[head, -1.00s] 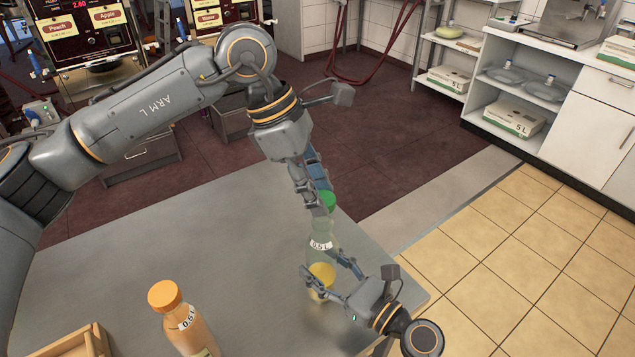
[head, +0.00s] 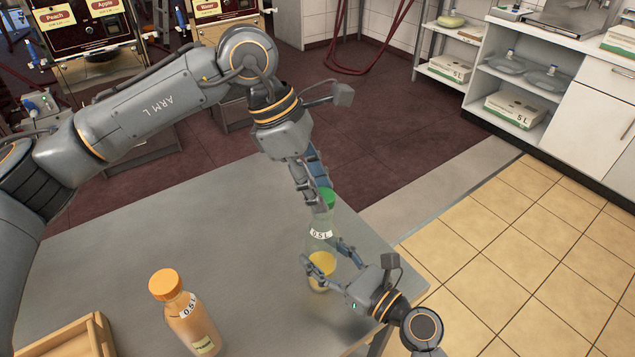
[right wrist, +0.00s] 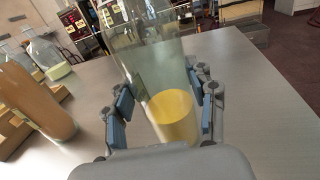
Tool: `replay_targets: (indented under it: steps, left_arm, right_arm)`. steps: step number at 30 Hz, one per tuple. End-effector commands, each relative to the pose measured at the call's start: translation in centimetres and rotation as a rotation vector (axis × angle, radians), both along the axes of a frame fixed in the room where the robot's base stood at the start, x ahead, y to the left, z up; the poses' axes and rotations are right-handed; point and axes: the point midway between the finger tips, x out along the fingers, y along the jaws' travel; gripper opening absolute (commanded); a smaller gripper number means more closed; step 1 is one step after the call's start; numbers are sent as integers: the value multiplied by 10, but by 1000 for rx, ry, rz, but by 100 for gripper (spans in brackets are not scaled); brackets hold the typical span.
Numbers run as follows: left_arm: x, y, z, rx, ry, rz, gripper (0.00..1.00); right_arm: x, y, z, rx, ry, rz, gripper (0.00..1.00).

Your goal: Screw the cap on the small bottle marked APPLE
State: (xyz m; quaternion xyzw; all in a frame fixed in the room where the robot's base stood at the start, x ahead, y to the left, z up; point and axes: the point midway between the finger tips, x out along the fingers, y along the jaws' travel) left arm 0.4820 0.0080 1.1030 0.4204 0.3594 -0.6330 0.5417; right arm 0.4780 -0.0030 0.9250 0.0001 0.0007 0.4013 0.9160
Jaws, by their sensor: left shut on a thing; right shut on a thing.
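A clear small bottle (head: 318,246) marked 0.5 L stands upright near the table's right edge, with yellow at its bottom (head: 321,268). I cannot read a flavour name on it. A green cap (head: 328,197) is at its top; how tightly it sits cannot be told. My left gripper (head: 321,203) comes from above and is shut on the green cap, its fingers partly hiding it. My right gripper (head: 331,255) is shut around the bottle's lower body. The right wrist view shows the clear bottle (right wrist: 150,62) between both fingers, with the yellow (right wrist: 173,115) low down.
An orange-filled bottle (head: 190,320) with an orange cap stands on the grey table (head: 200,235) to the left. A wooden crate (head: 65,340) is at the front left. Juice dispensers (head: 90,30) stand at the back. The middle of the table is clear.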

Motion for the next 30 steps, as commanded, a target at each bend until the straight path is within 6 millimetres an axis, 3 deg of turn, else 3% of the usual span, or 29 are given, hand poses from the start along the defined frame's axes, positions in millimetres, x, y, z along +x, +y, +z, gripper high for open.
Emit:
replay_targets:
  steps: [26,30]
  left_arm:
    - [0,0,-11,-1,0,-1,26]
    - [1,-1,-11,3,0,-65,26]
  right_arm:
    - [0,0,0,1,-1,0,0]
    - [0,0,0,1,-1,-1,0]
